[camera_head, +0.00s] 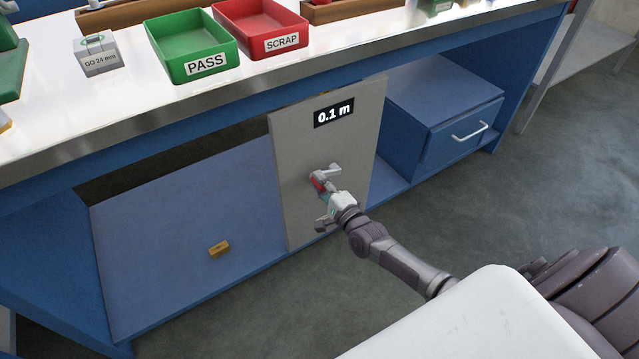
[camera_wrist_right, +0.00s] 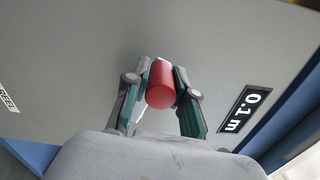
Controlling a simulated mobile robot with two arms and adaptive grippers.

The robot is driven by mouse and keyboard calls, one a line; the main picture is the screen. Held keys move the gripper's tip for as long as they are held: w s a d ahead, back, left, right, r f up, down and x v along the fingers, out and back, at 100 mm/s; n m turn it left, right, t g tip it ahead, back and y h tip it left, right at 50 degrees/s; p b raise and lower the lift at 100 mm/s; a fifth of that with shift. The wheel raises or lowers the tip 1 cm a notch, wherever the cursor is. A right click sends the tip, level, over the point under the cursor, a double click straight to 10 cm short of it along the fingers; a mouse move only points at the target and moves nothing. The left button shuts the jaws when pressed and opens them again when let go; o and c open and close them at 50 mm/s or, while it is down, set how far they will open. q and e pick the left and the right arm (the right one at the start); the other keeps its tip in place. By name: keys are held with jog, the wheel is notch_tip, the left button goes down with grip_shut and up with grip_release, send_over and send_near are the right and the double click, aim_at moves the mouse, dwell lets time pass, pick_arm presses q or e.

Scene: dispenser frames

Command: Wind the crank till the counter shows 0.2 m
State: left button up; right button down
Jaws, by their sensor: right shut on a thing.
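The counter (camera_head: 333,114) on the upright grey panel (camera_head: 293,150) reads 0.1 m. It also shows in the right wrist view (camera_wrist_right: 243,109), turned on its side. The crank (camera_head: 331,170) is on the panel below the counter, and its red handle (camera_wrist_right: 161,84) lies between my right gripper's fingers. My right gripper (camera_head: 321,187) is shut on the red handle, with one finger on each side. Part of the crank arm is hidden behind the handle and the gripper. My left gripper is not in view.
A green PASS tray (camera_head: 206,80), a red SCRAP tray (camera_head: 262,51) and a grey GO 24 mm block (camera_head: 99,62) stand on the bench top. A small yellow-brown block (camera_head: 219,249) lies on the lower shelf. A blue drawer unit (camera_head: 459,143) stands right of the panel.

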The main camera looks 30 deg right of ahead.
jog(key=shift+d, duration=0.1)
jog(key=c, duration=0.9)
grip_release()
jog(key=shift+c, duration=0.2)
jog(key=shift+s, duration=0.1)
jog(key=s, duration=1.1)
jog(key=shift+s+d, duration=0.4)
jog(key=shift+d, duration=0.05)
